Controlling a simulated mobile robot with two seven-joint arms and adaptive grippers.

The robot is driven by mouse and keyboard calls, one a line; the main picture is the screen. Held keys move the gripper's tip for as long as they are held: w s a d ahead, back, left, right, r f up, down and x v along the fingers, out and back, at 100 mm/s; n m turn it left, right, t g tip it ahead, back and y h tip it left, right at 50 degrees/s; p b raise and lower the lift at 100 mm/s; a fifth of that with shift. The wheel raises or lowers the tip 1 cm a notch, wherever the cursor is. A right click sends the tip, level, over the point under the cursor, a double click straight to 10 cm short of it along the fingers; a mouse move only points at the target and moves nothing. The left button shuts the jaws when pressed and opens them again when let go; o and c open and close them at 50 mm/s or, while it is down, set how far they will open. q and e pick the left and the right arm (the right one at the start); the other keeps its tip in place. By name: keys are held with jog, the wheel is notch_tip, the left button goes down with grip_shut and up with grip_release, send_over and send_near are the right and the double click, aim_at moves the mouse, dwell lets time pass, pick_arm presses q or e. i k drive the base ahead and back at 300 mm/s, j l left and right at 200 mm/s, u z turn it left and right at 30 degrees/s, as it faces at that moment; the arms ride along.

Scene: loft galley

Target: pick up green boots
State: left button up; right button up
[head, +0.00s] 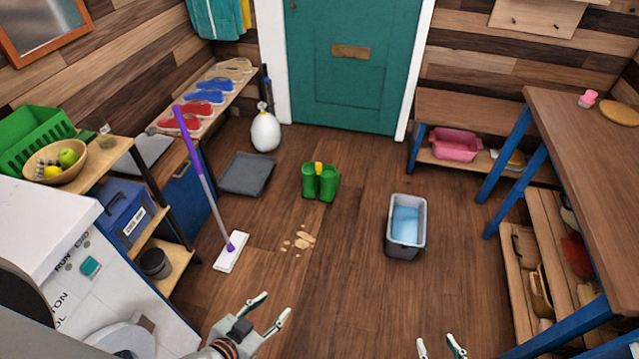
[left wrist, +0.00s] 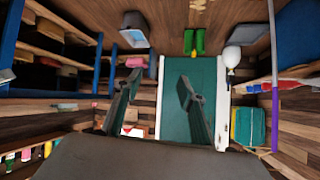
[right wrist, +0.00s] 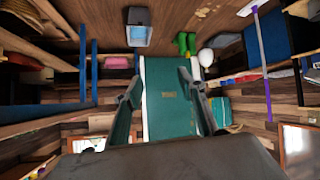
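The green boots (head: 320,183) stand upright side by side on the wooden floor in front of the teal door, with a small yellow patch at the top between them. They also show in the left wrist view (left wrist: 194,41) and the right wrist view (right wrist: 185,44). My left gripper (head: 274,306) is open and empty, at the bottom of the head view, well short of the boots. My right gripper (head: 438,346) is open and empty at the bottom edge, to the right. Neither gripper touches anything.
A grey bucket of water (head: 407,226) stands right of the boots. A purple-handled mop (head: 231,252), a dark tray (head: 247,174) and a white bottle-shaped object (head: 265,132) are to the left. Beige spots (head: 301,240) mark the floor nearer me. Shelves line both sides; the middle floor is open.

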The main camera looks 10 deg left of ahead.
aim_at(316, 177)
jog(key=i+j+z, duration=0.3)
jog(key=i+j, duration=0.15)
jog(key=i, duration=0.2)
jog(key=i+j+z, duration=0.3)
jog(key=i+j, duration=0.3)
jog(key=i+j+z, duration=0.35)
jog(key=i+j, duration=0.15)
jog(key=j, duration=0.3)
jog(key=i+j, duration=0.1)
jog(key=j, duration=0.2)
jog(key=i+j, duration=0.1)
jog(key=j, duration=0.15)
jog(key=i+j+z, duration=0.1)
jog(key=j, duration=0.2)
